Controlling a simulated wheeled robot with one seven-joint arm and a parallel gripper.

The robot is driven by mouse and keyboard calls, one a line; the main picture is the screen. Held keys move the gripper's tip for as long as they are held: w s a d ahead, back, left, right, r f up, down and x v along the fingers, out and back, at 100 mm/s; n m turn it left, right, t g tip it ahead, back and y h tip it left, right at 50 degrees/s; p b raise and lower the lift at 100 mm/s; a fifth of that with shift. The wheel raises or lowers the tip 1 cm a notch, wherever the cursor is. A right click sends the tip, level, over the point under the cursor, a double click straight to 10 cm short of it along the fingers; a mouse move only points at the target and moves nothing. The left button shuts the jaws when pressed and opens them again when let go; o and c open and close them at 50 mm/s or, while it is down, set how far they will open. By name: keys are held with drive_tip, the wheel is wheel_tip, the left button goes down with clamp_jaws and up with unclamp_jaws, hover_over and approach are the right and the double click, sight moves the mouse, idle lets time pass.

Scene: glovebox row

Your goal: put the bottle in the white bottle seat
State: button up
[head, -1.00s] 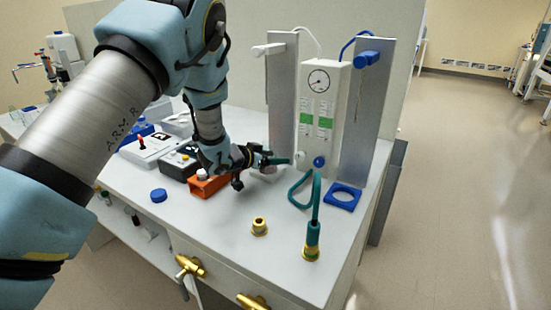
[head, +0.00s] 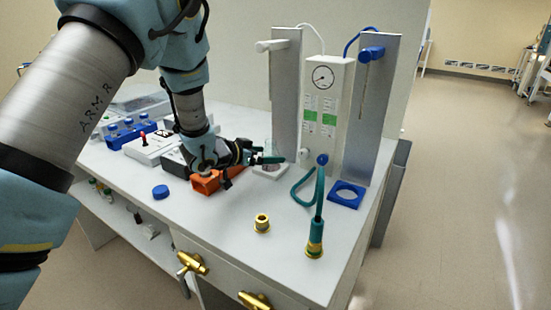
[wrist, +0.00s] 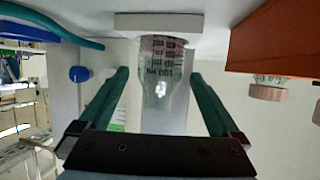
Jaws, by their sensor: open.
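The clear bottle (wrist: 158,95) with dark markings stands in the white bottle seat (wrist: 158,24) in the wrist view, where the scene appears upside down. My gripper (wrist: 159,76) is open, with one green finger on each side of the bottle and a visible gap to each. In the head view the bottle (head: 268,147) is a faint glass outline, partly hidden behind my gripper (head: 268,159). The white seat (head: 272,173) shows below it on the bench, left of the grey panel.
An orange block (head: 207,182) sits just left of my gripper. A blue ring seat (head: 345,194), a green hose (head: 316,205), a brass fitting (head: 262,223) and a blue cap (head: 160,191) are on the bench. The gauge panel (head: 322,105) stands behind.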

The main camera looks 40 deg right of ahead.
drive_tip(key=b+v, duration=0.1)
drive_tip(key=v, duration=0.6)
drive_tip(key=shift+s, duration=0.1)
drive_tip(key=w+a, duration=0.1)
drive_tip(key=w+a+n+t, duration=0.1)
drive_tip(key=w, duration=0.1)
drive_tip(key=w+a+t+y, duration=0.1)
drive_tip(key=w+a, duration=0.1)
drive_tip(key=shift+w+r+n, duration=0.1)
drive_tip(key=shift+r+n, duration=0.2)
drive_tip(key=shift+n, duration=0.1)
drive_tip(key=w+a+n+t+y, duration=0.2)
drive_tip(key=w+a+n+y, duration=0.25)
drive_tip(key=a, duration=0.85)
drive_tip(key=w+a+n+t+y, duration=0.3)
drive_tip(key=w+a+n+y, duration=0.15)
drive_tip(key=a, duration=0.95)
drive_tip(key=s+a+n+g+y, duration=0.3)
drive_tip(key=s+a+n+g, duration=0.2)
drive_tip(key=s+a, duration=0.9)
drive_tip(key=a, duration=0.3)
drive_tip(key=shift+s+a+r+n+g, duration=0.2)
drive_tip(key=shift+s+a+n+g, duration=0.1)
drive_tip(key=shift+s+a+g, duration=0.1)
